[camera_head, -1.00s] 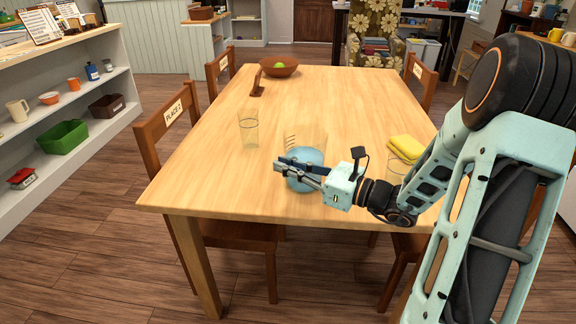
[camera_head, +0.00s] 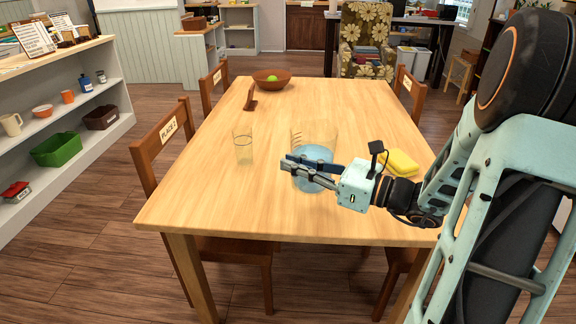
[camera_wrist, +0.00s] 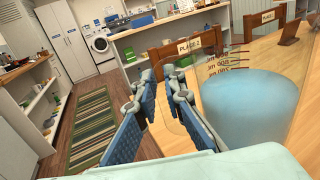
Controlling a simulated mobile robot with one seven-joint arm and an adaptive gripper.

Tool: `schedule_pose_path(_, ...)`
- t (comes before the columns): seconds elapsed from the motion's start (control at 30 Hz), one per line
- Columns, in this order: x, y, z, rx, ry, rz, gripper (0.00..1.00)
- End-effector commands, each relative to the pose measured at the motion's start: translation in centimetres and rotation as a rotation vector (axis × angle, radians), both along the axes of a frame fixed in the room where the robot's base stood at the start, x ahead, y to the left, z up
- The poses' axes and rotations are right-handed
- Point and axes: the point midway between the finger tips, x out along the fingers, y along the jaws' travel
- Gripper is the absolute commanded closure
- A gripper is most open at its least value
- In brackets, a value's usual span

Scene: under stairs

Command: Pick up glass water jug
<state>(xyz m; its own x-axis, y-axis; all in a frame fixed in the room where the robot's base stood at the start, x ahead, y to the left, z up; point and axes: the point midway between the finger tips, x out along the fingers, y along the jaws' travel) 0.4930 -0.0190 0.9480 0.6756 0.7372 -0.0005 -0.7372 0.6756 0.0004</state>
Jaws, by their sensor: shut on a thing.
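The clear glass water jug (camera_head: 322,135), part filled with bluish water, is over the near middle of the wooden table. In the wrist view the jug (camera_wrist: 250,95) fills the right side, with measuring marks on its wall. My gripper (camera_head: 290,164) is at the jug's near side, its dark blue fingers across the front of it in the head view. In the wrist view the gripper (camera_wrist: 166,82) has a faint clear handle outline between its fingers, and it is shut on the jug. The jug looks upright; its height above the table is hard to judge.
A tall clear glass (camera_head: 243,147) stands left of the jug on the table (camera_head: 210,200). A brown bowl (camera_head: 272,80) and a small wooden stand (camera_head: 251,98) are at the far end. Chairs surround the table.

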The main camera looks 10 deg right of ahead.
Motion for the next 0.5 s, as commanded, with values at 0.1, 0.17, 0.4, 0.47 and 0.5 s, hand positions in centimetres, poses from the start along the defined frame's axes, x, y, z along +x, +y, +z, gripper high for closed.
schedule_pose_path(0.1, -1.2, -0.8, 1.1, -0.001, -0.009, -0.002, 1.0)
schedule_pose_path(0.17, -1.8, -1.1, 1.3, -0.002, -0.008, -0.002, 1.0)
schedule_pose_path(0.4, -3.9, -2.3, 2.4, 0.0, -0.008, -0.001, 1.0)
schedule_pose_path(0.47, -4.4, -2.5, 2.6, -0.002, -0.008, -0.001, 1.0)
schedule_pose_path(0.5, -4.7, -2.7, 2.8, -0.002, -0.008, -0.002, 1.0)
